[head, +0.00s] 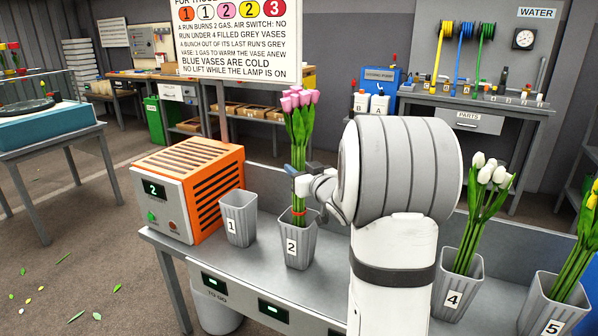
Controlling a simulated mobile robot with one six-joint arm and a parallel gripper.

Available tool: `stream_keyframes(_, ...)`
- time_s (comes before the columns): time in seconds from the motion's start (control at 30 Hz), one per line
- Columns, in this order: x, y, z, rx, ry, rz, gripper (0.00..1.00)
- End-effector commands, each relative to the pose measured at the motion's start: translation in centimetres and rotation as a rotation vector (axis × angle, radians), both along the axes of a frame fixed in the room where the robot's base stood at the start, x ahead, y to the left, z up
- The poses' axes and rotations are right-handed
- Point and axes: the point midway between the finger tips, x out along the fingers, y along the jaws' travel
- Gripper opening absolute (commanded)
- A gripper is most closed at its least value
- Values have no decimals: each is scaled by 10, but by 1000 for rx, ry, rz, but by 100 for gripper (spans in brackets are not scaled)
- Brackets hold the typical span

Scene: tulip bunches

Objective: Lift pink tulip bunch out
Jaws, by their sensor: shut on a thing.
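The pink tulip bunch (299,117) stands upright, with a red band low on its green stems. My gripper (299,180) is shut on the pink tulip bunch, around the stems above the vase. The lower stems are at the mouth of grey vase 2 (297,252); their ends are hidden, so I cannot tell how deep they reach. Part of the gripper is hidden by my own wrist.
Empty-looking grey vase 1 (239,217) stands left of vase 2, beside an orange slotted machine (189,190) showing 2. Vase 4 (455,285) holds white tulips, and vase 5 (553,305) holds yellow ones. A sign (232,40) stands behind. My arm hides the bench between vases 2 and 4.

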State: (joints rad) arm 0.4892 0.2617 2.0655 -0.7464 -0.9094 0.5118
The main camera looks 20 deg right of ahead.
Motion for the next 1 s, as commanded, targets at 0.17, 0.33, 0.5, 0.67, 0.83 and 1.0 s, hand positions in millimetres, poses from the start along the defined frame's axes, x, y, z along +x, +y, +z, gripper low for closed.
stream_keyframes(0.17, 0, 0, 12, -1, -2, 0, 4)
stream_keyframes(0.33, 0, -1, 34, -2, -2, -1, 4)
stream_keyframes(0.5, 0, -1, 55, -1, -3, -1, 4)
stream_keyframes(0.67, 0, -1, 74, -2, -4, -1, 4)
stream_keyframes(0.83, 0, -1, 94, -2, -2, -1, 4)
stream_keyframes(1.0, 0, -1, 99, 0, -1, -1, 4)
